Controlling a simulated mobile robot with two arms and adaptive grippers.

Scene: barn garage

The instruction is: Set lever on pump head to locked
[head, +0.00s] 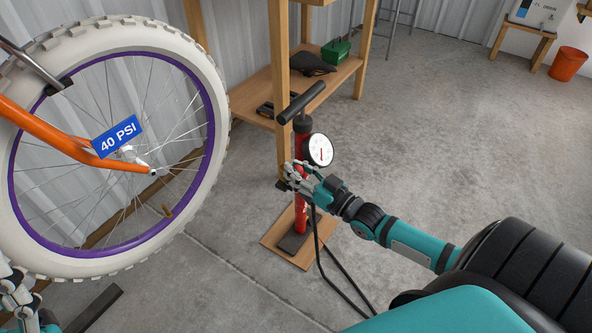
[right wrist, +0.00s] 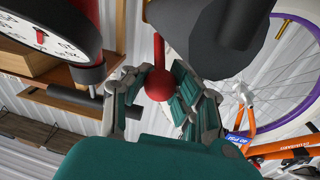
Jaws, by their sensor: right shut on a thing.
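The red floor pump (head: 301,218) stands upright on a small wooden board, with a black T-handle (head: 301,103) and a round white gauge (head: 320,150). My right gripper (head: 291,178) is at the pump, just below the gauge. In the right wrist view its fingers (right wrist: 158,95) are closed around the red ball knob (right wrist: 158,86) of a thin red lever (right wrist: 158,52). The lever runs up beside a large dark part (right wrist: 215,38), seemingly the pump head; its locked or unlocked position cannot be told. My left gripper (head: 18,296) is partly visible at lower left.
A bicycle wheel (head: 212,85) with a white tyre and a "40 PSI" tag (head: 117,136) fills the left. A wooden shelf (head: 340,77) stands behind the pump. A black hose (head: 345,272) loops on the floor. The floor (head: 450,125) at right is clear.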

